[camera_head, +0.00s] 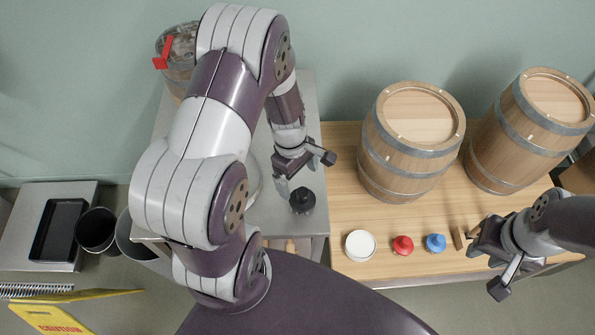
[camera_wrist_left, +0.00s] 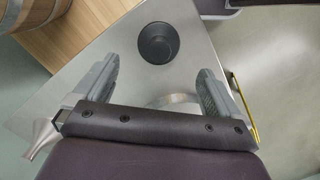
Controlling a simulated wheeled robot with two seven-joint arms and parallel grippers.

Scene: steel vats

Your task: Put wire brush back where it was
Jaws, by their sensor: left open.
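I cannot make out a wire brush for certain. A small wooden piece (camera_head: 461,238) shows at the tabletop's right, against my right gripper (camera_head: 486,268); the gripper partly hides it. Another short wooden bit (camera_head: 290,246) shows at the steel table's near edge, mostly hidden by my body. My left gripper (camera_head: 305,172) is open and empty above the steel table, just behind a black round knobbed object (camera_head: 302,200). In the left wrist view, that object (camera_wrist_left: 158,43) lies beyond the spread fingers (camera_wrist_left: 152,90). My right gripper's fingers look apart, with nothing clearly between them.
Two wooden barrels (camera_head: 412,140) (camera_head: 530,128) stand on the wooden tabletop (camera_head: 345,190). A white round lid (camera_head: 360,245), a red knob (camera_head: 403,245) and a blue knob (camera_head: 435,243) line its front. A bucket (camera_head: 180,55) stands at back left. A yellow caution sign (camera_head: 55,318) lies lower left.

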